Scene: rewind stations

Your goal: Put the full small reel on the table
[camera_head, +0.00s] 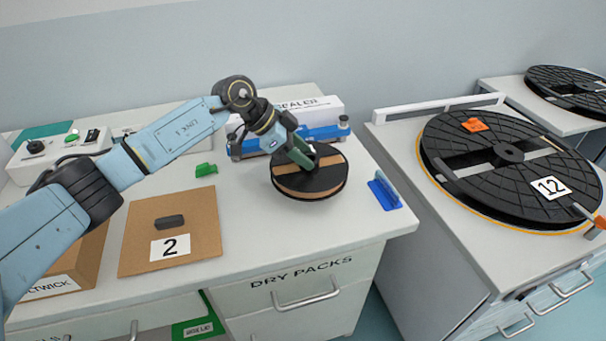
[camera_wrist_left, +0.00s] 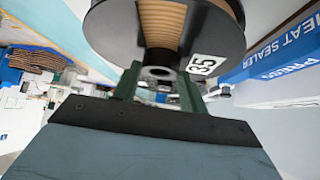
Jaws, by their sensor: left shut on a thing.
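The small reel (camera_head: 309,184) is a black-flanged disc with brown tape showing, over the right part of the white table (camera_head: 240,235). My left gripper (camera_head: 308,160) is shut on the reel near its hub, coming in from the left and above. In the left wrist view the reel (camera_wrist_left: 215,28) fills the top, with brown windings and a white label reading 35. My left gripper's green fingers (camera_wrist_left: 157,88) are on either side of its hub. I cannot tell whether the reel touches the table. My right gripper is not in view.
A blue and white heat sealer (camera_head: 320,130) stands just behind the reel. A blue holder (camera_head: 384,192) is to its right, a green clip (camera_head: 205,169) to its left. A brown board (camera_head: 140,237) marked 2 lies front left. A large reel (camera_head: 450,165) marked 12 is on the right counter.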

